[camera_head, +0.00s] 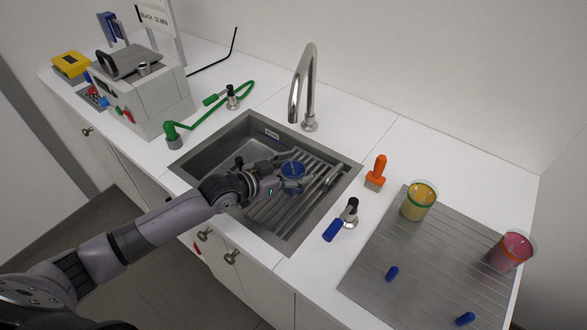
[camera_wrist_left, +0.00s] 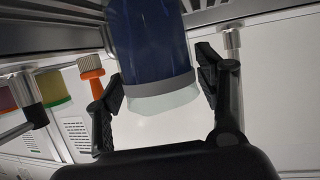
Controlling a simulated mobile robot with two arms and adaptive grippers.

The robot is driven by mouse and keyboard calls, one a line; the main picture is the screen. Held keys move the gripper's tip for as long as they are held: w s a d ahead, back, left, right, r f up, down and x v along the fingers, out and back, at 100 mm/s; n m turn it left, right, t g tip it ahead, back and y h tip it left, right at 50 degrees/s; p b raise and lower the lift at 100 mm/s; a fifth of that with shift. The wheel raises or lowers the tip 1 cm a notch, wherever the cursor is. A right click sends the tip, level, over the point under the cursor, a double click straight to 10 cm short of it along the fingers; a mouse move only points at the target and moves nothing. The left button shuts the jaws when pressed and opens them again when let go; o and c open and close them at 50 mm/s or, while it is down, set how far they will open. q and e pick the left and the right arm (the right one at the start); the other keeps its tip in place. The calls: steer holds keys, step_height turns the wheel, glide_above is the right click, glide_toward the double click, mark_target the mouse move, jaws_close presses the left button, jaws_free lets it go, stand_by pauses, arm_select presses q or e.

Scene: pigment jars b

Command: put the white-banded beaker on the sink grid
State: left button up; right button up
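The beaker with blue contents (camera_head: 293,169) is over the ribbed sink grid (camera_head: 262,211) in the head view. It also shows large in the left wrist view (camera_wrist_left: 153,45), which is upside down, with a pale band near its clear rim. My left gripper (camera_head: 288,178) has one finger on each side of this beaker. In the left wrist view the fingertips (camera_wrist_left: 160,78) lie very close to the glass; whether they press on it is unclear. The beaker's base is hidden, so I cannot tell whether it touches the grid. My right gripper is not in view.
A tall faucet (camera_head: 309,85) stands behind the sink. A yellow beaker (camera_head: 418,203) and a pink beaker (camera_head: 509,253) stand on the grooved board (camera_head: 420,285) at right. An orange brush (camera_head: 376,173) and a blue-handled tap (camera_head: 342,220) are right of the sink.

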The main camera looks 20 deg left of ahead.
arm_select(q)
steer(key=shift+o, duration=0.6)
steer(key=shift+r, duration=0.1)
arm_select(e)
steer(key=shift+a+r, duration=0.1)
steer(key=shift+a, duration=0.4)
arm_select(q)
steer(key=b+v, duration=0.1)
steer(key=v, duration=1.1)
steer(key=shift+s, duration=0.1)
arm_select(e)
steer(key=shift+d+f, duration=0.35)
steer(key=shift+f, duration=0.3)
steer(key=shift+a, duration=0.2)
